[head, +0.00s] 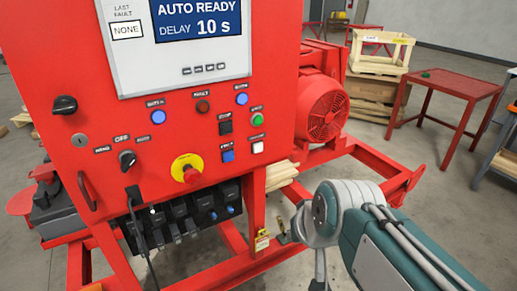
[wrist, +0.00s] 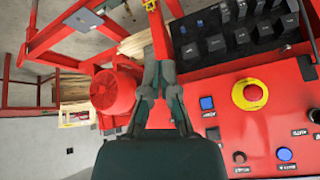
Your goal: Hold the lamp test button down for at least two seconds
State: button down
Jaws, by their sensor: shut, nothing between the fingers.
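The red control panel (head: 215,140) carries several small buttons and lamps; their labels are too small to read, so I cannot tell which is the lamp test button.
A red emergency stop (head: 190,172) on a yellow disc sits left of the square buttons. A yellow padlock tag (head: 262,241) hangs below the panel. The red motor (head: 322,108) and skid rails stand to the right. A red table (head: 445,90) is farther back.

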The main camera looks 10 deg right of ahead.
aim_at(258, 147)
jog(key=w+d+r+m+t, duration=0.1)
jog(key=w+m, duration=0.1)
jog(key=w, duration=0.6)
jog(key=w+d+r+m+t, duration=0.1)
jog(key=w, duration=0.7)
jog(key=shift+d+m+y, duration=0.4)
jog(key=w+a, duration=0.1)
jog(key=w, duration=0.1)
jog(key=w+a, duration=0.1)
jog(key=w, duration=0.5)
jog(key=shift+w+a, duration=0.2)
jog(key=shift+a, duration=0.2)
jog(key=shift+w+a+r, duration=0.1)
jog(key=shift+w, duration=0.25)
